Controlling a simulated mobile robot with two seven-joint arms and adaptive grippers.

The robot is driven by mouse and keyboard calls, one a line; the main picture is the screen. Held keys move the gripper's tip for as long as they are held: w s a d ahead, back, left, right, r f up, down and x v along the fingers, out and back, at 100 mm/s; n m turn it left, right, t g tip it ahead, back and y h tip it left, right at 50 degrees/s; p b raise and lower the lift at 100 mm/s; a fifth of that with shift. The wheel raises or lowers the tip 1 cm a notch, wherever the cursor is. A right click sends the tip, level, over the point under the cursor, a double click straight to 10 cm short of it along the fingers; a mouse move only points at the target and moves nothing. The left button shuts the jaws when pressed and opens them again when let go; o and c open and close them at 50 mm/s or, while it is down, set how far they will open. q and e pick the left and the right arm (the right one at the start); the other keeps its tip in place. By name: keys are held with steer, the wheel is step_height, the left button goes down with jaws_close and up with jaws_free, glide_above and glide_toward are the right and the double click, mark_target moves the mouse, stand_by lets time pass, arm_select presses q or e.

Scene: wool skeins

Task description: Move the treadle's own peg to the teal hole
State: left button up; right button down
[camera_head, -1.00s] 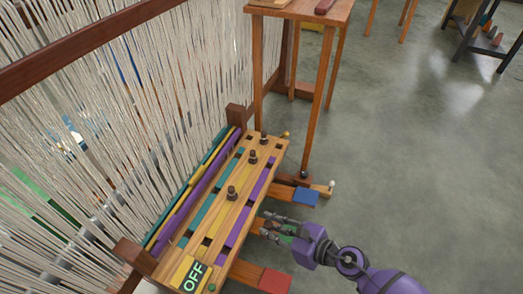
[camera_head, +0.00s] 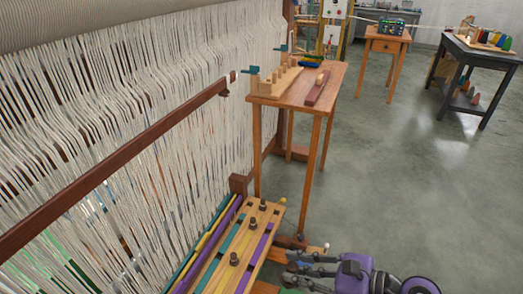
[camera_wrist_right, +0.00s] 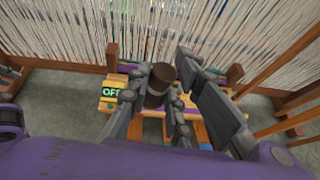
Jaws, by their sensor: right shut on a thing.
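My right gripper (camera_head: 292,263) is at the lower middle of the head view, just right of the striped wooden treadle board (camera_head: 262,222). In the right wrist view, it is shut on a dark brown peg (camera_wrist_right: 158,80) held above the board. The head view does not show this peg clearly. Three other dark pegs (camera_head: 252,224) stand upright in the board. Teal stripes (camera_head: 235,237) run along it beside yellow and purple ones. I cannot make out which opening is the teal hole. My left gripper is not in view.
The loom's warp threads (camera_head: 120,130) and a dark wooden beam (camera_head: 110,170) stand at the left. A wooden side table (camera_head: 325,85) with a peg rack stands beyond the board. The floor at right is open.

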arm_select(q)
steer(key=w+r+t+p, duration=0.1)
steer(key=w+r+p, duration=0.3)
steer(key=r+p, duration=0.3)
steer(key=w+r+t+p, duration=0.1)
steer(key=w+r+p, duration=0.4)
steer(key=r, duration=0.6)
steer(key=p, duration=0.2)
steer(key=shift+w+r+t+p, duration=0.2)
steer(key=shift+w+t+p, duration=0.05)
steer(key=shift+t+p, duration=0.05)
arm_select(e)
steer(key=d+r, duration=0.3)
steer(key=r, duration=0.7)
steer(key=s+d+r+m+t, duration=0.1)
steer(key=d+r, duration=0.2)
steer(key=r, duration=0.7)
steer(key=d+r+h, duration=0.1)
steer(key=d+r, duration=0.1)
steer(key=r, duration=0.8)
steer(key=shift+s+d+m+t, duration=0.3)
steer(key=shift+s+d, duration=0.05)
steer(key=shift+d, duration=0.05)
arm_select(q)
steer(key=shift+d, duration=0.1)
